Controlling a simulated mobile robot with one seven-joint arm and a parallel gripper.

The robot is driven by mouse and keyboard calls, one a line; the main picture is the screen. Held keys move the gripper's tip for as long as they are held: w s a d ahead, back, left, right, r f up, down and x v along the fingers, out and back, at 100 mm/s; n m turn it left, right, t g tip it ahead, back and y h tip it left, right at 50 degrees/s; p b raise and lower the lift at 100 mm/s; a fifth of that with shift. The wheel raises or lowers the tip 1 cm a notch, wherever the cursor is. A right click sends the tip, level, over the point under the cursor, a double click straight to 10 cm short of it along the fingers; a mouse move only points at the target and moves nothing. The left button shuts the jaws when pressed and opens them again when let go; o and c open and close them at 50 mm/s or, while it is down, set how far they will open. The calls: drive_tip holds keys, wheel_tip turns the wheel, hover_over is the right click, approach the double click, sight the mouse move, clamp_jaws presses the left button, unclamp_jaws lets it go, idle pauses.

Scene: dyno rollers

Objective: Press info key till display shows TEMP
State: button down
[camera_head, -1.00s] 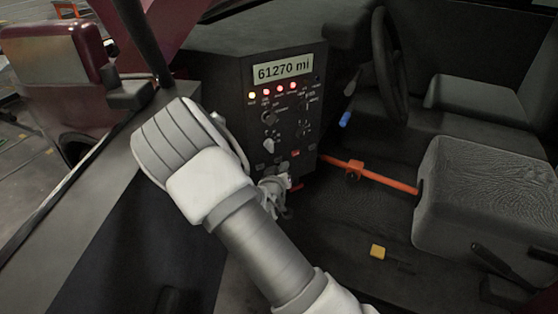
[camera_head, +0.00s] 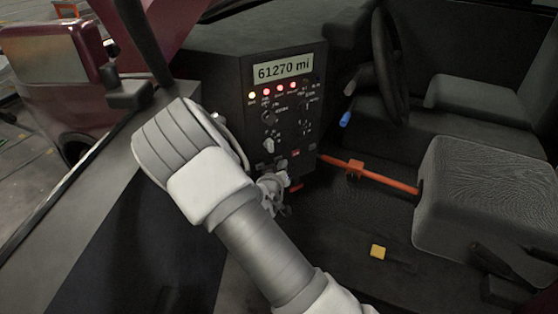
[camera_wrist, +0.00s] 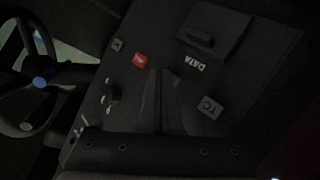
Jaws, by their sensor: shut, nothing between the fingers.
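The display (camera_head: 283,67) at the top of the dark console reads "61270 mi". My gripper (camera_head: 272,185) is low in front of the console in the head view, partly hidden by my own arm. In the wrist view my gripper (camera_wrist: 160,75) is shut and empty, its fingers pointing at the panel between a red key (camera_wrist: 140,60) and a grey key with a mark on it (camera_wrist: 209,107). I cannot read which key is the info key, nor tell whether the fingertips touch the panel.
A row of lit lamps (camera_head: 279,87) sits below the display, with knobs (camera_head: 268,117) under it. An orange bar (camera_head: 385,179) runs from the console to the seat (camera_head: 480,200). A steering wheel (camera_head: 388,65) is behind right.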

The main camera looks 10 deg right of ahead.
drive_tip(key=shift+w+a, duration=0.1)
drive_tip(key=shift+w, duration=0.25)
idle(0.4)
idle(0.3)
drive_tip(key=shift+s+d, duration=0.25)
drive_tip(key=shift+s, duration=0.5)
drive_tip(key=s, duration=0.1)
drive_tip(key=s+d, duration=0.1)
drive_tip(key=s, duration=0.2)
drive_tip(key=shift+s+d, duration=0.3)
drive_tip(key=shift+d, duration=0.1)
idle(0.6)
